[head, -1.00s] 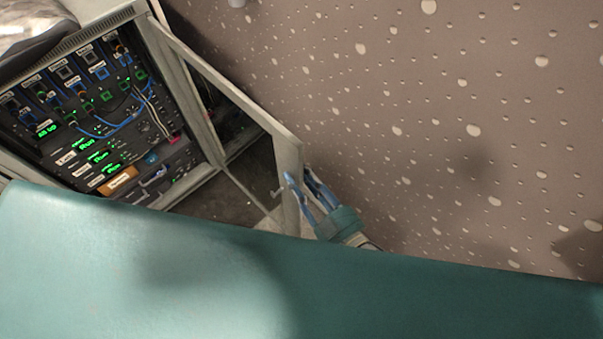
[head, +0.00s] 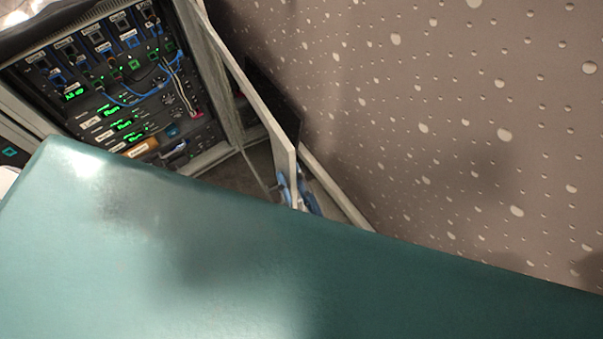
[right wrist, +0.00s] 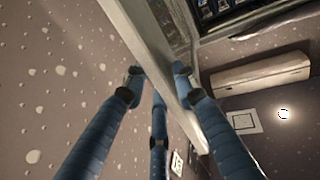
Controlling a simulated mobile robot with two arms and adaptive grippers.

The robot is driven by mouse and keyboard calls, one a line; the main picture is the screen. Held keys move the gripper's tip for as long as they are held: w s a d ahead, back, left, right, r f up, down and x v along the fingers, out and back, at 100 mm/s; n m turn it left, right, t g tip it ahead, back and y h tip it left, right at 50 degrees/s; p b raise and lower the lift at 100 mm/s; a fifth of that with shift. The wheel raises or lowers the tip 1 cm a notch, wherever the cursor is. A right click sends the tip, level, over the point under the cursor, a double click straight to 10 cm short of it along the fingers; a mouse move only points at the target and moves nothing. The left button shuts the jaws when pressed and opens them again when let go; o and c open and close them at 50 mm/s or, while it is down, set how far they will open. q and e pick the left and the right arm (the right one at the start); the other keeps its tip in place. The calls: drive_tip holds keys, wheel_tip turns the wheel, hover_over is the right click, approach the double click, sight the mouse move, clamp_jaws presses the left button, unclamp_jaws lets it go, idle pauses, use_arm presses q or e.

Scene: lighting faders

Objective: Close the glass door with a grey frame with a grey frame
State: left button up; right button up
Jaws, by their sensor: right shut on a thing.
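The glass door with a grey frame (head: 266,116) stands open on the right side of the equipment rack (head: 120,85), seen nearly edge-on in the head view. My right gripper (head: 300,190) is at the free edge of the door, low down, mostly hidden behind the frame and my own teal body part. In the right wrist view the blue fingers of the right gripper (right wrist: 160,82) are on both sides of the grey door frame (right wrist: 148,45), shut on it. My left gripper is not in view.
The rack holds labelled modules, green displays and blue cables (head: 128,100). A speckled brown wall (head: 450,110) lies to the right. In the right wrist view a pale wall unit (right wrist: 260,74) and a bright light (right wrist: 283,113) show beyond the door.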

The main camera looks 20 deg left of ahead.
drive_tip(key=shift+s+f, duration=0.15)
drive_tip(key=shift+f, duration=0.05)
